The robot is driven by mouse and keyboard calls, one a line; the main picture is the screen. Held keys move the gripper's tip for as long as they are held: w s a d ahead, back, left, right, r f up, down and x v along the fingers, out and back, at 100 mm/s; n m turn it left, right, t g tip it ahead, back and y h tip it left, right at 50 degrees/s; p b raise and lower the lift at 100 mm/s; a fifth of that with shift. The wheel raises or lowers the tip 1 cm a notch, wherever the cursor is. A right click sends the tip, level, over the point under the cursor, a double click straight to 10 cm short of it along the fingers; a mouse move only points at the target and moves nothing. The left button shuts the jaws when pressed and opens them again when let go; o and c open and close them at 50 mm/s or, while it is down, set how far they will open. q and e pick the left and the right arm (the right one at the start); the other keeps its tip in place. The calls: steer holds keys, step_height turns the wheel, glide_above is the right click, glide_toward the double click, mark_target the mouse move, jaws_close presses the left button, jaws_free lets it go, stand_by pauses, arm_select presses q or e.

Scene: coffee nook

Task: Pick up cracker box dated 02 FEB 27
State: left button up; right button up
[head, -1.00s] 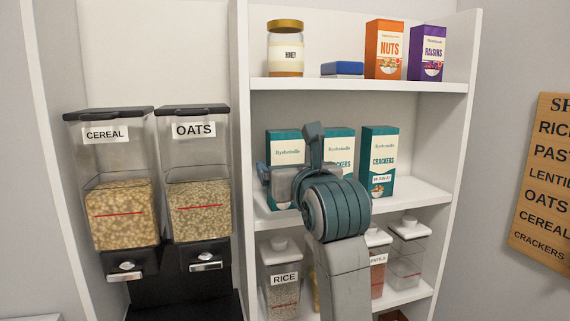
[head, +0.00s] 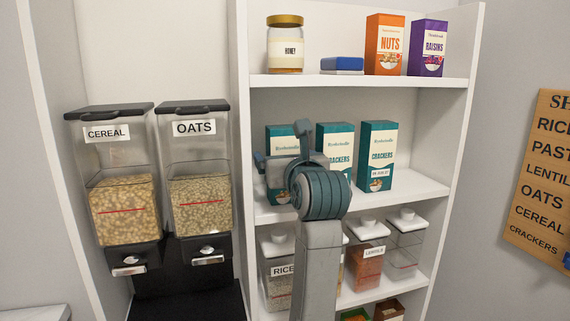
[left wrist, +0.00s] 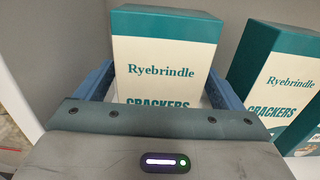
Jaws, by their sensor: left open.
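Three teal and cream cracker boxes stand upright on the middle shelf: a left box (head: 284,138), a middle box (head: 336,142) and a right box (head: 378,150). The right box has a small date label, too small to read surely. No date shows on the other two; my gripper hides the left box's lower front. My left gripper (head: 281,160) is open in front of the left box. In the left wrist view, its blue fingers stand either side of that box (left wrist: 165,52), and the middle box (left wrist: 270,75) is close to the right finger. My right gripper is not in view.
The upper shelf (head: 370,82) holds a honey jar (head: 285,48), a blue box (head: 342,65), nuts (head: 386,45) and raisins (head: 427,48). Lidded containers stand below. The shelf's left upright (head: 241,150) is close to the left box. Cereal and oats dispensers (head: 160,180) are further left.

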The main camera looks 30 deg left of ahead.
arm_select(q)
steer(key=c, duration=1.2)
steer(key=shift+o, duration=0.2)
